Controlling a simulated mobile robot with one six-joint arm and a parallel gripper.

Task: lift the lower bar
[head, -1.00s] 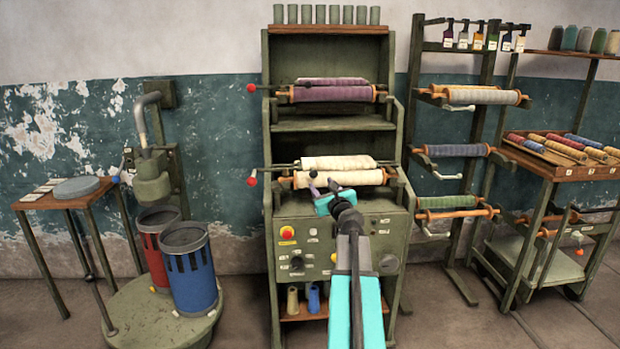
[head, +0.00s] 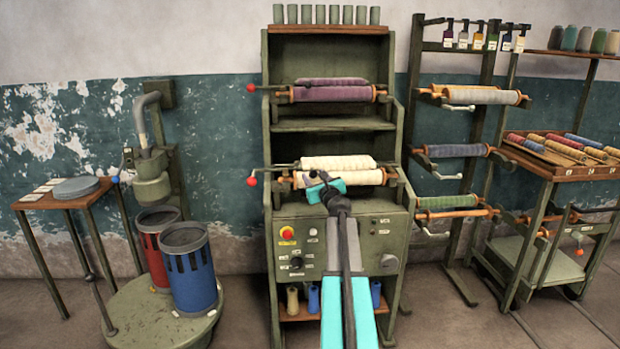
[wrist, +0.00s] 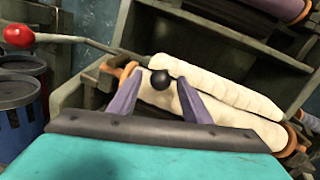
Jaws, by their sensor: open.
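The lower bar (head: 281,167) is a thin dark rod running along the lower, cream roll of the green machine. A red ball (head: 252,181) sits at its left end; bar (wrist: 92,42) and red ball (wrist: 18,36) also show at upper left in the wrist view. My gripper (head: 316,179) is in front of the cream roll (head: 345,163). In the wrist view its two purple fingers (wrist: 159,80) are open on either side of a small black knob (wrist: 162,81). I cannot tell whether they touch it. The knob's join to the bar is hidden.
An upper bar with a red ball (head: 251,88) and a purple roll (head: 330,93) are above. A control panel (head: 310,235) lies below. Blue and red drums (head: 188,270) stand left, a roll rack (head: 458,151) right. An empty shelf (head: 333,124) separates the two rolls.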

